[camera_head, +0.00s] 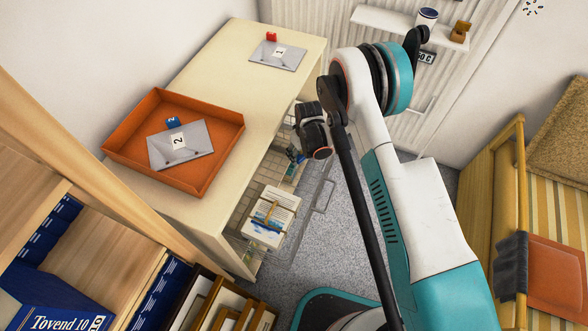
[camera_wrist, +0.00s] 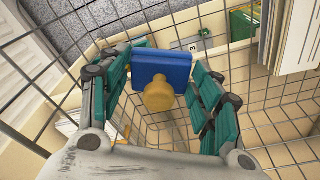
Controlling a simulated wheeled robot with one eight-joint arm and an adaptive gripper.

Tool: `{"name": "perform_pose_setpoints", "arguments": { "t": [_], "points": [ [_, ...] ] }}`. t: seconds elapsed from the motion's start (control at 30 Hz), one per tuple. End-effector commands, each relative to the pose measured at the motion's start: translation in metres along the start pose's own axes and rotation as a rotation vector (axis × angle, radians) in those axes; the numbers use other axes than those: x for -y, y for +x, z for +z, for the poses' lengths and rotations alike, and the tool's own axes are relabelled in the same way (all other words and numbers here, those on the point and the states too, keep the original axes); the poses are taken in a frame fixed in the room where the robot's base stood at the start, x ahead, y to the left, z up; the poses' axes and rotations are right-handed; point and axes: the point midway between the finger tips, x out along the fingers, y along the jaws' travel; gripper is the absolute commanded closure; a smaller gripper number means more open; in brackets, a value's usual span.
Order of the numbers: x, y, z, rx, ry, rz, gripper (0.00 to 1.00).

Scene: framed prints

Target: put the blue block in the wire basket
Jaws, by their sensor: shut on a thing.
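The blue block (camera_wrist: 176,66), with a round yellow knob (camera_wrist: 158,97), is between the teal fingers of my gripper (camera_wrist: 160,75) in the wrist view. My gripper is shut on it. The wire basket (camera_wrist: 283,120) shows as grid walls on both sides of the fingers; I cannot tell how far the block is above its bottom. In the head view the basket (camera_head: 322,197) sticks out from below the cream table, and my gripper (camera_head: 292,154) is small and partly hidden over its far part.
The basket also holds a stack of papers (camera_head: 272,212) and, in the wrist view, a green item (camera_wrist: 243,24) and a card marked 3 (camera_wrist: 194,43). An orange tray (camera_head: 222,157) with a grey envelope stands on the cream table (camera_head: 222,65). A bookshelf (camera_head: 95,245) is at left.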

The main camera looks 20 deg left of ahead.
Motion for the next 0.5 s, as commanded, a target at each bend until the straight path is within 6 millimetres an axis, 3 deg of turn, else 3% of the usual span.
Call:
{"name": "perform_pose_setpoints", "arguments": {
  "t": [0.1, 0.5],
  "points": [
    [0.0, 0.023, 0.003, 0.0, 0.001, 0.0, 0.66],
    [0.0, 0.064, 0.008, 0.0, 0.001, 0.0, 0.66]
  ]
}}
